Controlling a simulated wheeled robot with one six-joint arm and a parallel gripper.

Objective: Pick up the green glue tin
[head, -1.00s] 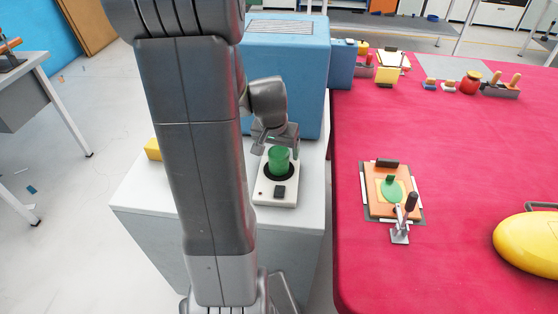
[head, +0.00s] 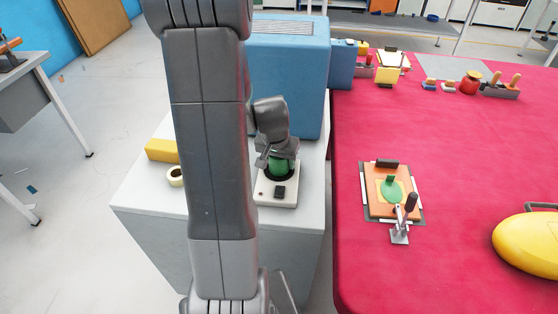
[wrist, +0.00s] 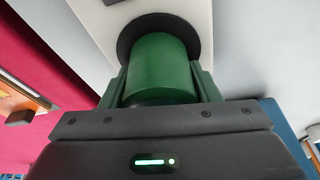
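The green glue tin (head: 282,167) stands upright in the round black well of a small white device (head: 277,193) on the grey stand. In the wrist view the tin (wrist: 160,70) fills the space between the two fingers. My gripper (wrist: 160,86) is over the tin from above, with one finger on each side. The fingers look very near the tin's sides, but whether they press on it cannot be made out. In the head view my gripper (head: 281,158) hides the tin's top.
A blue box (head: 288,80) stands behind the device. A yellow block (head: 162,150) and a tape roll (head: 175,177) lie left, beside my arm. The red table (head: 450,150) on the right holds an orange clamped board (head: 380,205) and a yellow inflatable (head: 525,247).

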